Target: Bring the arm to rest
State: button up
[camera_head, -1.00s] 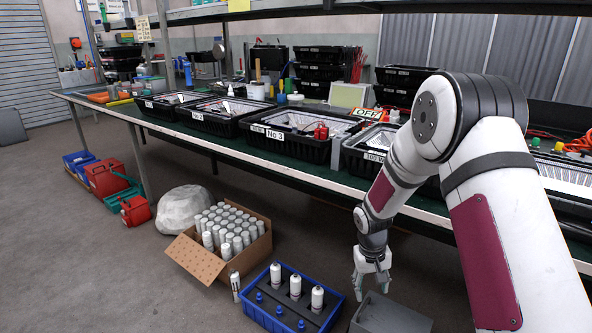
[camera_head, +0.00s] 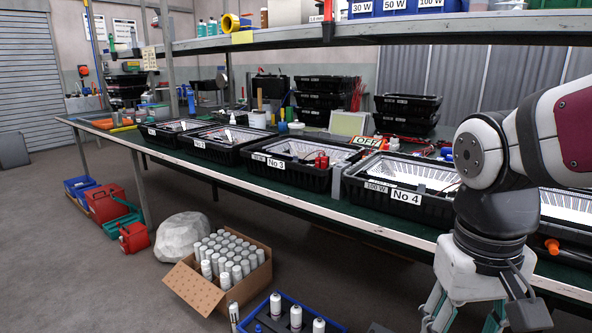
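My arm comes in from the right edge and is bent, with its wrist hanging down in front of the workbench's (camera_head: 345,214) near edge. My gripper (camera_head: 464,318) points down at the bottom right of the view. Its two teal fingers stand apart, so it looks open, and nothing shows between them. The fingertips are cut off by the bottom edge of the picture.
Black housing trays line the bench, among them No 3 (camera_head: 292,178) and No 4 (camera_head: 398,206); my arm hides part of the right end. A shelf (camera_head: 300,42) runs above. A cardboard box of cans (camera_head: 195,287) and a blue crate (camera_head: 338,326) stand on the floor.

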jog(key=s+a+y, duration=0.1)
jog(key=s+a, duration=0.1)
jog(key=s, duration=1.2)
notch_tip(320, 180, up, 33)
jog(key=t+p, duration=0.4)
jog(key=p, duration=2.7)
jog(key=shift+d+n, duration=0.3)
jog(key=shift+d, duration=0.1)
jog(key=shift+f, duration=0.1)
